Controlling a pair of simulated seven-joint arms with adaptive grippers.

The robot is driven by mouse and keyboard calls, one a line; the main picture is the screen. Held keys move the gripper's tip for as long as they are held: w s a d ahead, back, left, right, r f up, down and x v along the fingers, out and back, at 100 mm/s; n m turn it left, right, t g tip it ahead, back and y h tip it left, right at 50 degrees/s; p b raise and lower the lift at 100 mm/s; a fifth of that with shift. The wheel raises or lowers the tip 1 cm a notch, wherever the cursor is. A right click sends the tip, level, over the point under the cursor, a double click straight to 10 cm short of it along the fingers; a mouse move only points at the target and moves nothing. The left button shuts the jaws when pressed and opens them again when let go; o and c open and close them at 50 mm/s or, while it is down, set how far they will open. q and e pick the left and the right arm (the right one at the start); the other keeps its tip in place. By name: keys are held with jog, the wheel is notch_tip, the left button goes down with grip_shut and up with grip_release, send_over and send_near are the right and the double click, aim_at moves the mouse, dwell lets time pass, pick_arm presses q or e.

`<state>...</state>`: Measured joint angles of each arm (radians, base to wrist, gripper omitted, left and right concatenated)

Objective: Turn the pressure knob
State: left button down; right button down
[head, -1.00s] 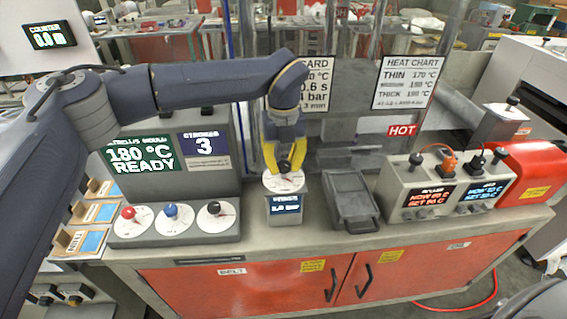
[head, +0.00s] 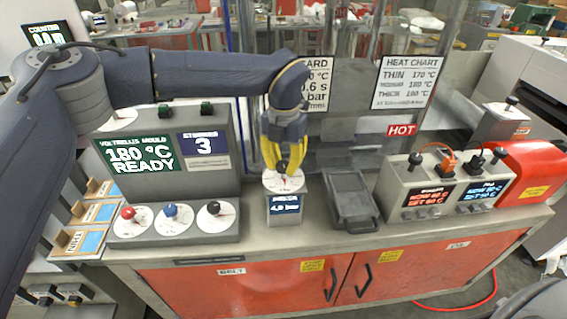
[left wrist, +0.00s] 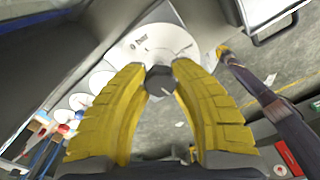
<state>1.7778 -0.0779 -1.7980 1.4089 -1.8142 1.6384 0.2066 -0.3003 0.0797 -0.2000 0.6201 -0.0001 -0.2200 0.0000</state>
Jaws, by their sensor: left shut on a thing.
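The pressure knob (head: 283,166) is a small dark knob on a white round dial (head: 284,183), on top of a grey box. The box's display (head: 285,205) appears to read 4.0 bar. My left gripper (head: 284,164) points down from above, its yellow fingers closed on the knob. In the left wrist view the dark knob (left wrist: 160,79) sits between the two yellow fingertips, with the white dial (left wrist: 150,44) beyond it. My right gripper is not in view.
Red, blue and black knobs (head: 172,211) on white dials stand left of the box. A dark hinged tray (head: 351,197) is close on the right, near a HOT sign (head: 401,131).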

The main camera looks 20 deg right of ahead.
aim_at(283, 163)
pick_arm(q)
jog(key=shift+m, duration=0.6)
jog(key=c, duration=1)
grip_release()
notch_tip(283, 163, up, 12)
